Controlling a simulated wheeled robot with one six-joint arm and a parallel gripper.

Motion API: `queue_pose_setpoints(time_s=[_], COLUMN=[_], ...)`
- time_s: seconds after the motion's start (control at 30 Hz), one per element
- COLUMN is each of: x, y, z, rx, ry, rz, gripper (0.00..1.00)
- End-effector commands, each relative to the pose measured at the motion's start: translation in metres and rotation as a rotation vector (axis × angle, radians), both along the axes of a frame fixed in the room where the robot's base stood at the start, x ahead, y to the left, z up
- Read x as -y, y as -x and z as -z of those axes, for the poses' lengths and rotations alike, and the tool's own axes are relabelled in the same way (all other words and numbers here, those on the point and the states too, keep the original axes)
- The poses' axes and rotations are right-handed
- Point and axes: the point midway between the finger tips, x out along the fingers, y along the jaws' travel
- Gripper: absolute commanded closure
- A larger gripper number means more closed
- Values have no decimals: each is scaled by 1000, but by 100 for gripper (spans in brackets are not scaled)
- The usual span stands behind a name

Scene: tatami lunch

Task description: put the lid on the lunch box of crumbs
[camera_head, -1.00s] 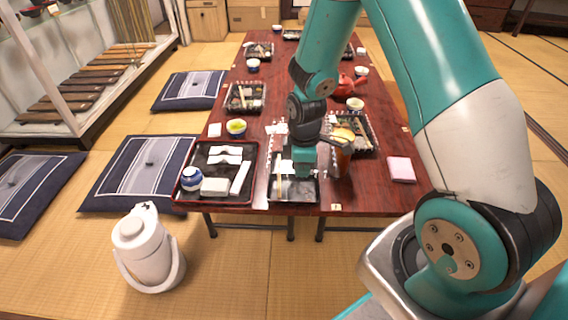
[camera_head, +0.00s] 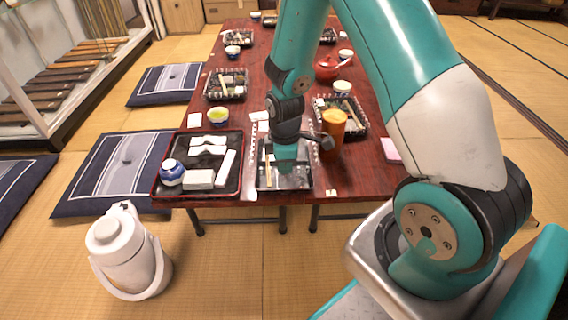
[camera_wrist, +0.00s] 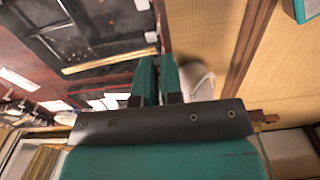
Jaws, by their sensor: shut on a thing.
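My gripper (camera_head: 285,165) points down over the near end of the table, above a dark rectangular box (camera_head: 300,184). In the wrist view its two teal fingers (camera_wrist: 158,75) are close together, shut on a thin thing, apparently the clear lid, whose outline is hard to make out. The dark box fills the upper left of the wrist view (camera_wrist: 100,25), with a thin yellowish stick along its side. I cannot tell from these frames whether it holds crumbs, or whether the lid touches it. My wrist hides part of the box.
A black tray (camera_head: 233,190) with a blue-white pot (camera_head: 172,172) lies left. An orange-brown cup (camera_head: 333,124) stands close right of my gripper, before another patterned box (camera_head: 357,118). A pink cloth (camera_head: 389,150) lies farther right. A white jug (camera_head: 128,250) stands on the floor.

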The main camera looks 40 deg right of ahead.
Motion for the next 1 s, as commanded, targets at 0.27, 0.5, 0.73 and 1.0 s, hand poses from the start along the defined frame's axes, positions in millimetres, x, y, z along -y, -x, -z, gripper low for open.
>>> queue_pose_setpoints(time_s=[0.27, 0.5, 0.73, 1.0], x=[-1, -1, -1, -1], y=[0, 0, 0, 0], z=[24, 39, 46, 46], rx=[0, -1, 0, 0], ry=[0, 0, 0, 0], rz=[-1, -2, -2, -2], gripper=[100, 100, 100, 100])
